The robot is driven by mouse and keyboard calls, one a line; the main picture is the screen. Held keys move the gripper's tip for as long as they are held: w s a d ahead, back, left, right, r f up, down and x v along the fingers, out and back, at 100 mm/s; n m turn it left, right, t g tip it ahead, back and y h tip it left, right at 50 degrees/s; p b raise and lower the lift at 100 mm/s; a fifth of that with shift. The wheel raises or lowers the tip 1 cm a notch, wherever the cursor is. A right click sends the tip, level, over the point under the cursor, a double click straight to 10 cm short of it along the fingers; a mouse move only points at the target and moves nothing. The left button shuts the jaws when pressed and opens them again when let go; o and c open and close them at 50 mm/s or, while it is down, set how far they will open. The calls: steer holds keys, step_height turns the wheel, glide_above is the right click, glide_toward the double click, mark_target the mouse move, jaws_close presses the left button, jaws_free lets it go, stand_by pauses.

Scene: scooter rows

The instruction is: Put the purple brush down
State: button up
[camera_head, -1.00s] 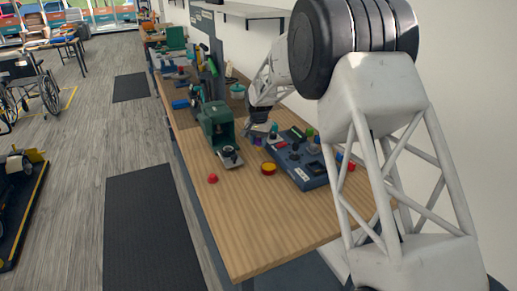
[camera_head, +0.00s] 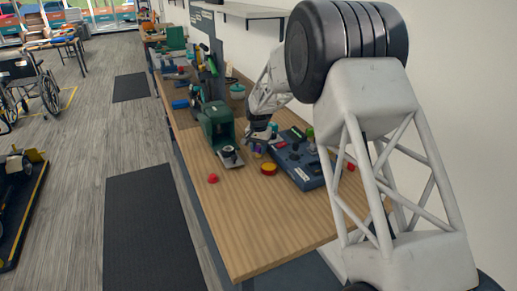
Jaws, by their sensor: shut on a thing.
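My gripper (camera_head: 260,142) is over the wooden workbench (camera_head: 250,225), between the green press (camera_head: 218,124) and the dark blue tray (camera_head: 301,173). It is small in the picture and is shut on a small purple thing, which I take to be the purple brush (camera_head: 257,150). The brush shows just below the gripper, close to the bench top. I cannot tell whether it touches the bench. The gripper and arm partly hide it.
A red and yellow round piece (camera_head: 269,169) and a small red piece (camera_head: 213,178) stand on the bench. The blue tray holds several coloured pieces. The front of the bench is clear. Other tools stand farther back. A wall runs along the right.

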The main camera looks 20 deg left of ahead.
mark_target(259, 146)
steer(key=shift+f, duration=0.15)
steer(key=o, duration=0.8)
steer(key=shift+o, duration=0.2)
step_height(259, 146, up, 12)
stand_by(0.3)
stand_by(0.6)
